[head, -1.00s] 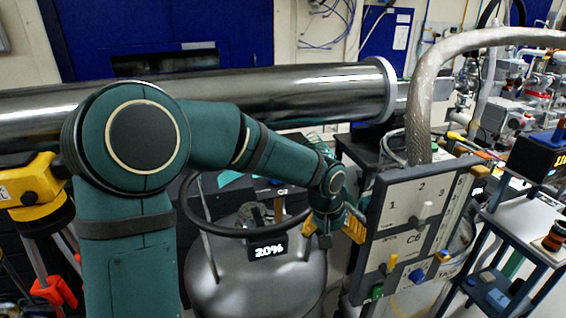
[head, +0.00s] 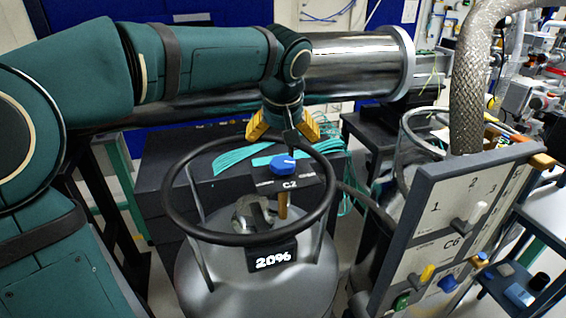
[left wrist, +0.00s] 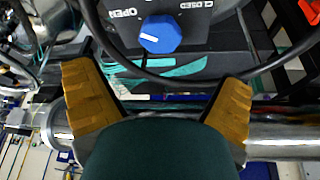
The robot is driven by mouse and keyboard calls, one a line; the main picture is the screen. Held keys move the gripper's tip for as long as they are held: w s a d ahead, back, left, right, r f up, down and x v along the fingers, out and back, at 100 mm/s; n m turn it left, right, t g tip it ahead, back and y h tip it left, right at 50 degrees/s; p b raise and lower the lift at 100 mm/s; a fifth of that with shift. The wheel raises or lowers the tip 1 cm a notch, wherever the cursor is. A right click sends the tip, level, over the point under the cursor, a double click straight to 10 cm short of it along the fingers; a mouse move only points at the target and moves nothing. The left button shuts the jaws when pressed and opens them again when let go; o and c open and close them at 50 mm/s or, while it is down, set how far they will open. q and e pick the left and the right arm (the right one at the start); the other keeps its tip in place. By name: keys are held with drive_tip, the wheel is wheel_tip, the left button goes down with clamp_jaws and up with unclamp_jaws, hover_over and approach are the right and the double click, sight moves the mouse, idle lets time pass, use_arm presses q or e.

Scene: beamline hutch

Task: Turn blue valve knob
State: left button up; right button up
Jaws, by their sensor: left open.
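A blue valve knob (head: 283,165) with a white mark sits on a dark C2 plate (head: 290,186) inside the dewar's black ring. In the left wrist view the knob (left wrist: 160,34) shows at the top, beside the word OPEN. My left gripper (head: 286,136) has its yellow fingers spread, above and behind the knob in the head view. In the left wrist view the gripper (left wrist: 165,68) is empty and the knob lies beyond its fingertips, not between them. Another blue knob (head: 447,284) is low on the C6 panel at right. My right gripper is not in view.
The grey C6 panel (head: 425,245) stands close at right. A steel beam pipe (head: 355,70) runs behind, and a braided hose (head: 468,100) hangs at right.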

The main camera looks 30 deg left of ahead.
sight(283, 161)
use_arm(q)
drive_tip(key=b+x, duration=0.1)
drive_tip(key=x, duration=0.8)
drive_tip(key=shift+a+f, duration=0.1)
drive_tip(key=shift+f, duration=0.05)
drive_tip(key=c, duration=1.2)
